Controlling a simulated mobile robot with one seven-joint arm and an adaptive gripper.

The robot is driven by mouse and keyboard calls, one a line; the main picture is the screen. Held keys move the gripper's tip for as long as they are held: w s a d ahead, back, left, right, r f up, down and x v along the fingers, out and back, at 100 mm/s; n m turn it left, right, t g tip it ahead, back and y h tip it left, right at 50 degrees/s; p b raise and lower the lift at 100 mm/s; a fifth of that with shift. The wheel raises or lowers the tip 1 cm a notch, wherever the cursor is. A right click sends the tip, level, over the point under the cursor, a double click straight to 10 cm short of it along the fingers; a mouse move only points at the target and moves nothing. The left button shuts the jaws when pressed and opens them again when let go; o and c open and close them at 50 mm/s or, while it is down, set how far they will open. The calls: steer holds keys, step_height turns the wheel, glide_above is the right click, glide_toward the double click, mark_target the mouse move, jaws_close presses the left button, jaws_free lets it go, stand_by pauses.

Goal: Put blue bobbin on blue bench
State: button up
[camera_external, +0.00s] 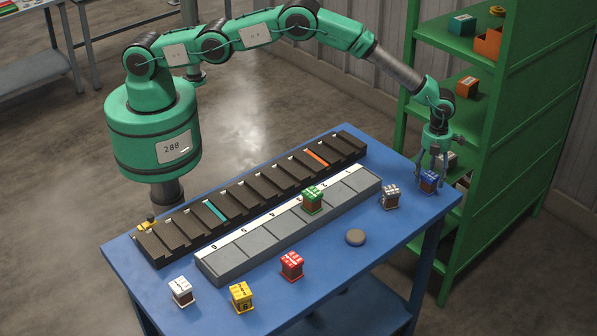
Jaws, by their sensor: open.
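The blue bobbin (429,181), a small block with a blue top and dark brown sides, appears to stand upright at the right end of the blue bench (330,280). My gripper (432,172) is directly above it, pointing down. Its fingers are open and reach down on either side of the bobbin. I cannot tell whether they touch it.
Similar bobbins stand on the bench: grey (390,196), red (291,265), yellow (241,297) and white (181,291). A green one (312,199) sits on the numbered grey rack (228,267). A dark slotted rack (180,238) lies behind. A green shelf (485,165) stands close right.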

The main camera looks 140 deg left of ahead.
mark_target(430, 175)
step_height(430, 175, up, 11)
steer(key=b, duration=0.1)
steer(key=shift+r, duration=0.2)
stand_by(0.9)
